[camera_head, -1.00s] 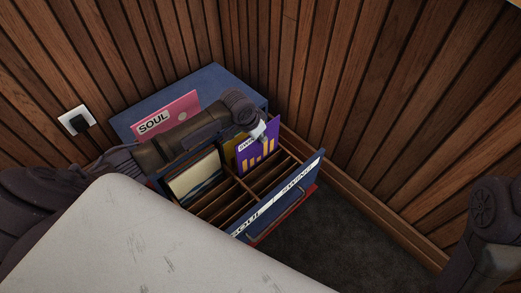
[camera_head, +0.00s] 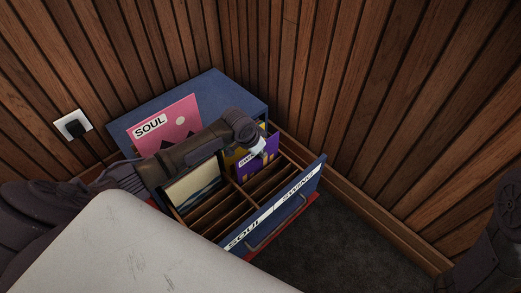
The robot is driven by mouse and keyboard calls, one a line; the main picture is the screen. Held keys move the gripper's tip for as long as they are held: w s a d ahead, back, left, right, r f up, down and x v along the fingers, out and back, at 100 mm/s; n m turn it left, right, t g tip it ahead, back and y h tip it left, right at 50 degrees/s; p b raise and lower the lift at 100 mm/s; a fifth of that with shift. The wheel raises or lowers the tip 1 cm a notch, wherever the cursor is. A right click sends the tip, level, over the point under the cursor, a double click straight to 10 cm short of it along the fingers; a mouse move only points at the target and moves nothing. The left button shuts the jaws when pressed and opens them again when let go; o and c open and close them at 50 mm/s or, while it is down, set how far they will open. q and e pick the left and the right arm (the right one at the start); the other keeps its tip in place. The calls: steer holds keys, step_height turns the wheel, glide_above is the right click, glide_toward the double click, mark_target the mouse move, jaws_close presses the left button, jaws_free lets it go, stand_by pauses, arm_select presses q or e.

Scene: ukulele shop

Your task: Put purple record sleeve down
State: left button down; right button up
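The purple record sleeve (camera_head: 270,159), with yellow bars and a white label, stands low in the far right section of the open drawer (camera_head: 306,187). Its lower part is hidden behind the dividers. My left gripper (camera_head: 258,149) is at the sleeve's upper edge and appears shut on it; the fingers are small and partly hidden. A yellowish sleeve (camera_head: 231,160) shows just behind the purple one. My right arm is at the right edge of the head view, but its gripper does not show.
The drawer front reads SOUL and SWING. A landscape sleeve (camera_head: 194,187) stands in the left section, with empty slots in front. A white surface (camera_head: 130,250) fills the lower left; wooden walls close the corner.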

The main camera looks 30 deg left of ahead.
arm_select(q)
steer(key=c, duration=1.3)
jaws_free()
steer(key=shift+f, duration=0.1)
